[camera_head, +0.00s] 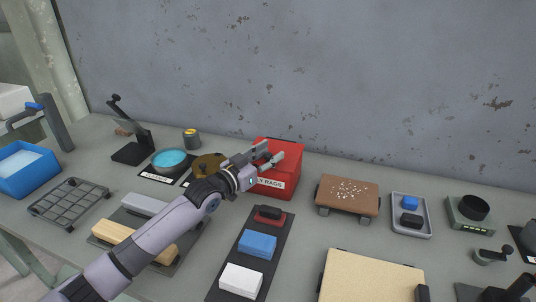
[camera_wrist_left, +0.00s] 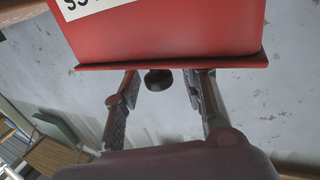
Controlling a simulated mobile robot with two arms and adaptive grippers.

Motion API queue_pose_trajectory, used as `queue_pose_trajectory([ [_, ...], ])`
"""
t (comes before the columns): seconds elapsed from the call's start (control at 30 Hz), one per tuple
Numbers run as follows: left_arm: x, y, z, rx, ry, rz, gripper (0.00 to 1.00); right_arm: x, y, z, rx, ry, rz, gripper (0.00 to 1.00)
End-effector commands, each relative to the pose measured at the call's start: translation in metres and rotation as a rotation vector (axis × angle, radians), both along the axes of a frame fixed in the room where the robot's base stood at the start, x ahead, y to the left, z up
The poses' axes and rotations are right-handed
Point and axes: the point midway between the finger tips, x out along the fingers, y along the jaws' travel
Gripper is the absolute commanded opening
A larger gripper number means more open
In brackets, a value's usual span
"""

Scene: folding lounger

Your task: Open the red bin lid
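A dark round knob (camera_wrist_left: 158,80) shows just past the lip. The fingers of my left gripper (camera_wrist_left: 161,85) are apart, one on each side of the knob, with gaps visible. My right gripper is not in view.
A brown board (camera_head: 348,195) with white bits stands right of the bin. A dark mat (camera_head: 230,281) with red, blue and white blocks lies in front. A brown round dish (camera_head: 208,166) and a blue bowl (camera_head: 170,160) are left. The wall rises close behind.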

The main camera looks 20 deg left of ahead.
Motion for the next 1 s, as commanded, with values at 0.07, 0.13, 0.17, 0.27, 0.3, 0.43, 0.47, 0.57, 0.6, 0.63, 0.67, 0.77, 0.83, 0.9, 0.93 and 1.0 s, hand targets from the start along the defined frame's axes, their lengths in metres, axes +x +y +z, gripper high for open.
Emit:
queue_pose_trajectory([
  [0.07,-0.0002,0.0,-0.0001,0.0,0.0,0.0,0.39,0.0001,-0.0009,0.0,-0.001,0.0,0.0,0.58],
  [0.13,-0.0003,0.0001,0.0,0.0,0.0,0.0,0.35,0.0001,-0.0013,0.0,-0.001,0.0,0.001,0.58],
  [0.17,-0.0003,0.0001,0.0,0.0,0.0,0.0,0.33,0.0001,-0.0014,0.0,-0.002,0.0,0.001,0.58],
  [0.27,-0.0004,0.0002,-0.0001,0.0,0.0,0.0,0.26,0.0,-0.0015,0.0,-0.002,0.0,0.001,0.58],
  [0.3,-0.0004,0.0002,0.0,0.0,0.0,0.0,0.23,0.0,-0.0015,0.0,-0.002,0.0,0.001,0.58],
  [0.43,-0.0005,0.0002,-0.0001,-0.001,0.0,0.0,0.15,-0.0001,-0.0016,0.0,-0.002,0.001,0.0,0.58],
  [0.47,-0.0005,0.0002,-0.0001,-0.001,0.0,0.0,0.13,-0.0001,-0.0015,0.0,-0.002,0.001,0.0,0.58],
  [0.57,-0.0005,0.0002,-0.0001,-0.001,0.0,0.0,0.06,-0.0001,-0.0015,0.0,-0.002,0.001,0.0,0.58],
  [0.6,-0.0005,0.0002,-0.0001,-0.001,0.0,0.0,0.03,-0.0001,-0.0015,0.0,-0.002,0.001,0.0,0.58],
  [0.63,-0.0005,0.0002,-0.0001,-0.001,0.0,0.0,0.01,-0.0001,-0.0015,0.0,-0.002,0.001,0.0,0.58],
  [0.67,-0.0005,0.0002,-0.0001,-0.001,0.0,0.0,0.0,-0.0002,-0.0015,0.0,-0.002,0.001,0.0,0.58],
  [0.77,-0.0005,0.0002,-0.0001,-0.001,0.0,0.0,0.0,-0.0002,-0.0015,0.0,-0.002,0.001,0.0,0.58],
  [0.83,-0.0005,0.0002,-0.0001,-0.001,0.0,0.0,0.0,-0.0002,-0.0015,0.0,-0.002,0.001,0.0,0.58],
  [0.9,-0.0005,0.0002,-0.0001,-0.001,0.0,0.0,0.0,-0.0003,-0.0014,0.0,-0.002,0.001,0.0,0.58],
  [0.93,-0.0005,0.0002,-0.0002,-0.001,0.0,0.0,0.0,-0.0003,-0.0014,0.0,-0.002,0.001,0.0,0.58],
  [1.0,-0.0005,0.0002,-0.0002,-0.001,0.0,0.0,0.0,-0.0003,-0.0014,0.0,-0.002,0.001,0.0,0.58],
])
